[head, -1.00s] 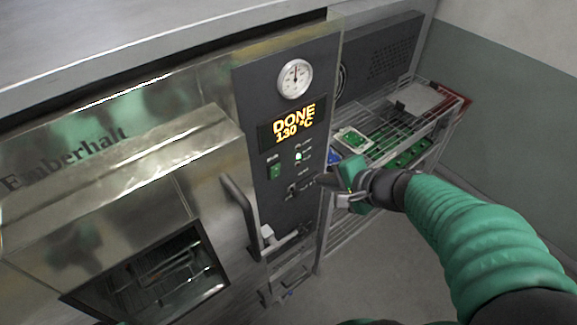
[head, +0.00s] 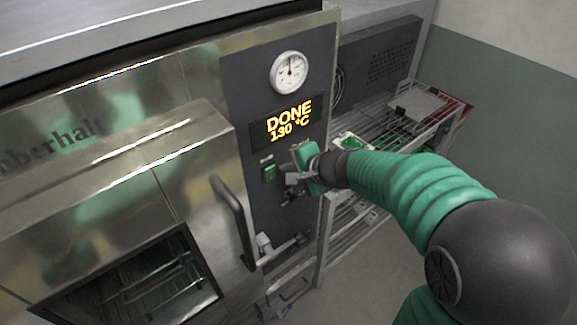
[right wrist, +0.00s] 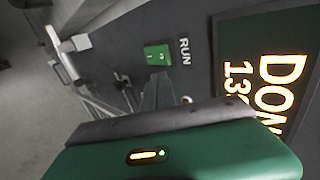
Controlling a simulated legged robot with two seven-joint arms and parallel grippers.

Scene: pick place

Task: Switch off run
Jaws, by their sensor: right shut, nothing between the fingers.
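The green RUN switch (head: 270,173) sits on the dark control panel of the oven, below the display. In the right wrist view the RUN switch (right wrist: 157,55) shows beside its printed label, turned sideways. My right gripper (head: 286,176) is shut and empty, its tip close to the right of the switch; I cannot tell whether it touches. In the right wrist view the gripper (right wrist: 158,82) points toward the switch. The display (head: 287,123) reads DONE 130 °C. My left gripper is not in view.
A round dial (head: 290,72) is above the display. A door handle (head: 233,220) stands out left of the panel. A wire rack (head: 400,125) with trays is at the right. Open floor lies below the rack.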

